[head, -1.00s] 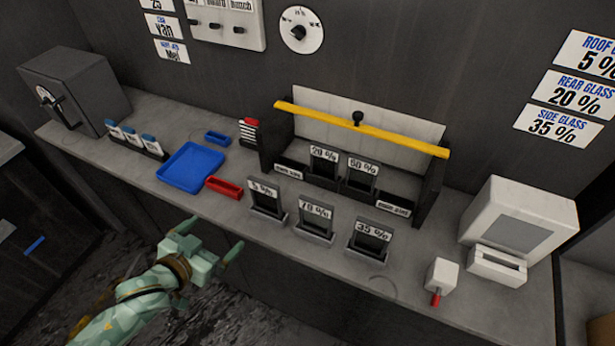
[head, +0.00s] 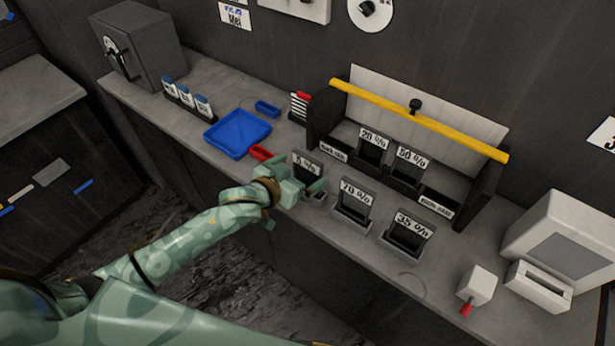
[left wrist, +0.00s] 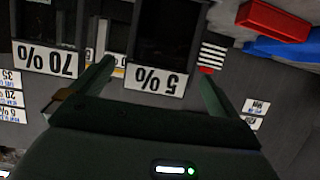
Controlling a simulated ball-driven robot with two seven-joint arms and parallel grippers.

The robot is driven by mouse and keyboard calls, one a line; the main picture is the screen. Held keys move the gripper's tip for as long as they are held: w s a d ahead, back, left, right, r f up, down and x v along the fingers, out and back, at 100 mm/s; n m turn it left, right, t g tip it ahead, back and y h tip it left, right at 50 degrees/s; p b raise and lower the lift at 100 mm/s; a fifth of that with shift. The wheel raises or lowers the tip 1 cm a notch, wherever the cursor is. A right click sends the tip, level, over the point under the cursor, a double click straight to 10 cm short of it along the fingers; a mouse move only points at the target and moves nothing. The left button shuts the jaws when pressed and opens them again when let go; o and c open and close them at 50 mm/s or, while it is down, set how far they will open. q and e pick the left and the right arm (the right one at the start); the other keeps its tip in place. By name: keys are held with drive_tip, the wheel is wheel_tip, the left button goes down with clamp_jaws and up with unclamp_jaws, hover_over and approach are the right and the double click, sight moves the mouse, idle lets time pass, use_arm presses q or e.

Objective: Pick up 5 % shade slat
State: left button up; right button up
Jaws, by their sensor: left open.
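The 5 % shade slat (head: 308,172) is a dark slat with a white "5 %" label, upright in a grey stand at the left of the front row on the counter. In the left wrist view its label (left wrist: 156,79) shows upside down between the fingers. My left gripper (head: 304,180) is open at the 5 % slat, partly covering it in the head view. In the left wrist view the left gripper (left wrist: 154,82) has one finger on each side of the label, with gaps. My right gripper is not in view.
The 70 % slat (head: 355,200) and 35 % slat (head: 407,234) stand to the right. A rack with a yellow bar (head: 420,119) is behind. A red tray (head: 262,152) and blue tray (head: 237,133) lie left. A white machine (head: 560,240) stands at the right.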

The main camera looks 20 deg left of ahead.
sight(306, 168)
use_arm(q)
drive_tip(key=x, duration=0.4)
drive_tip(key=shift+d+f+b, duration=0.1)
drive_tip(key=shift+b, duration=0.25)
drive_tip(key=shift+s, duration=0.1)
drive_tip(key=shift+c, duration=0.7)
drive_tip(key=c, duration=0.9)
drive_tip(key=shift+o, duration=0.2)
